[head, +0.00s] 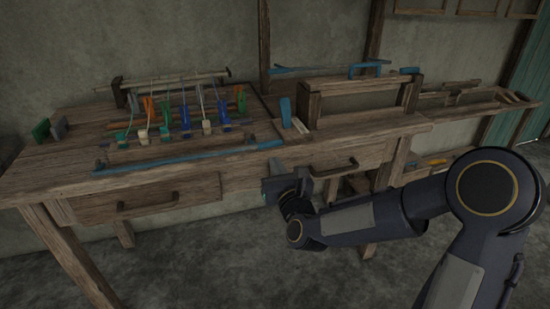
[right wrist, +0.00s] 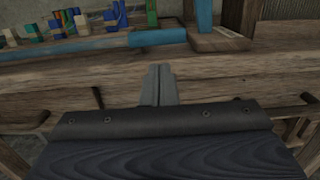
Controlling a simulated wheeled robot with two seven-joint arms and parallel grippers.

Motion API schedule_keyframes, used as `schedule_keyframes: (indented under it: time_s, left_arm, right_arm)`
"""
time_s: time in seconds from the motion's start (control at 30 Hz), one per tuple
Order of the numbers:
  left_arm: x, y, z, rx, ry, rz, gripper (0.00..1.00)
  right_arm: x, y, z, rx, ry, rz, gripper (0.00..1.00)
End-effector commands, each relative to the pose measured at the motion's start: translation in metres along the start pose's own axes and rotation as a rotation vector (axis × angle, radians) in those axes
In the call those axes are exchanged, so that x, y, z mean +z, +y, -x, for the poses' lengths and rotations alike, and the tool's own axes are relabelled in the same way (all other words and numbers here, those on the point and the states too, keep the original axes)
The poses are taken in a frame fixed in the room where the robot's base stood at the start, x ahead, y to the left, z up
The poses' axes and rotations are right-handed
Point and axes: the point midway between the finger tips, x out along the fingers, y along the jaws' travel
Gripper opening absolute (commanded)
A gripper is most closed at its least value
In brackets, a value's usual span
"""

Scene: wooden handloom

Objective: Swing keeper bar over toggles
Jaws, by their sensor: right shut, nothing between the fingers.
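The keeper bar (head: 185,159) is a long blue bar lying along the front of the bench top, in front of the toggles. Its right end shows in the right wrist view (right wrist: 157,37). Several toggles (head: 185,122), blue, green, orange and cream, hang on cords in a row behind the bar, apart from it. They show partly at the top left of the right wrist view (right wrist: 85,24). My right gripper (head: 272,184) is shut and empty, in front of the bench's front edge, below and near the bar's right end. Its closed fingers (right wrist: 158,84) point toward the bench. My left gripper is not in view.
The wooden bench (head: 60,180) has a drawer with a handle (head: 148,201). A blue upright piece (head: 286,112) stands right of the toggles, beside a wooden frame (head: 360,98). A green block (head: 41,130) sits at the left end. The floor before the bench is clear.

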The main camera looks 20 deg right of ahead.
Motion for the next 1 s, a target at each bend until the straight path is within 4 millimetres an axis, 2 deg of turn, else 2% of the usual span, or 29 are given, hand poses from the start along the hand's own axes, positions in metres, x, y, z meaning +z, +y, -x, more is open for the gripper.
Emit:
schedule_keyframes:
  time_s: [0.1, 0.23, 0.63, 1.0]
  left_arm:
    - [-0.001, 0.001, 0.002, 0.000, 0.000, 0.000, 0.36]
    - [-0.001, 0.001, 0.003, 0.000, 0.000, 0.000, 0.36]
    - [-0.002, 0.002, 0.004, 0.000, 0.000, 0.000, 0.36]
    - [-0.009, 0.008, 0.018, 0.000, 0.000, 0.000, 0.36]
  right_arm:
    - [0.010, 0.000, -0.009, 0.000, 0.000, 0.000, 0.00]
    - [0.013, 0.000, -0.013, 0.000, 0.001, -0.001, 0.00]
    - [0.015, 0.000, -0.014, 0.000, 0.004, -0.001, 0.00]
    - [0.024, 0.000, -0.015, 0.000, 0.066, -0.001, 0.00]
